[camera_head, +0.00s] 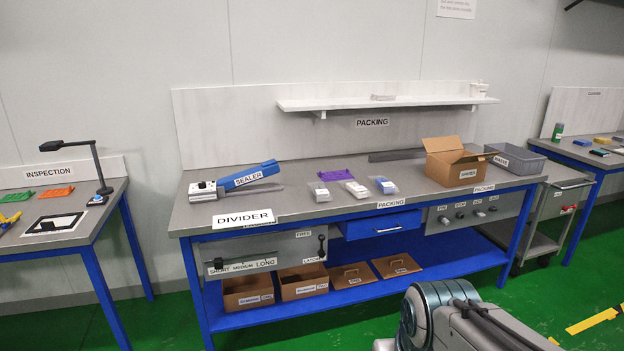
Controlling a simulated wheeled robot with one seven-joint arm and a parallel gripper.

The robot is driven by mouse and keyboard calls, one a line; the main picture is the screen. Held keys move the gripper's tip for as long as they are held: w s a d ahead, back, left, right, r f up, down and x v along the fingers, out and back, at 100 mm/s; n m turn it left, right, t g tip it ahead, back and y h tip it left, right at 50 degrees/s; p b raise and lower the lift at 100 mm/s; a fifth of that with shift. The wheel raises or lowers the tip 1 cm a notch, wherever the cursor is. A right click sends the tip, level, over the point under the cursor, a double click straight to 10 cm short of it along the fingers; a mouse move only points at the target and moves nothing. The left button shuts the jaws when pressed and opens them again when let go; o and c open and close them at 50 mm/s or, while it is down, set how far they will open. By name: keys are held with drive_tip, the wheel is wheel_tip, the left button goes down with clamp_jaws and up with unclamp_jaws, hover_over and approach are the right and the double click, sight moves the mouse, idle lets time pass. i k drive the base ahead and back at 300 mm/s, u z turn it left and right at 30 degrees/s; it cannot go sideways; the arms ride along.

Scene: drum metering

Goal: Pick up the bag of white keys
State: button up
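Several small clear bags lie in a row on the grey top of the packing table (290,205), behind the front "PACKING" label. The left bag (319,191) holds pale, whitish contents. The middle bag (355,188) also looks white, with a pinkish tint. The right bag (384,185) shows blue contents. The bags are too small to tell for sure which one holds white keys. Part of my arm shows at the bottom right, well in front of the table. My gripper is not in view.
A blue-handled sealer (245,177) lies left of the bags, and a purple item (335,175) behind them. An open cardboard box (455,165) and grey bin (515,158) stand to the right. A white shelf (385,103) hangs above. Green floor lies in front.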

sight(356, 189)
drive_tip(key=i, duration=2)
drive_tip(key=z, duration=1.2)
drive_tip(key=i, duration=1.15)
drive_tip(key=u, duration=1.15)
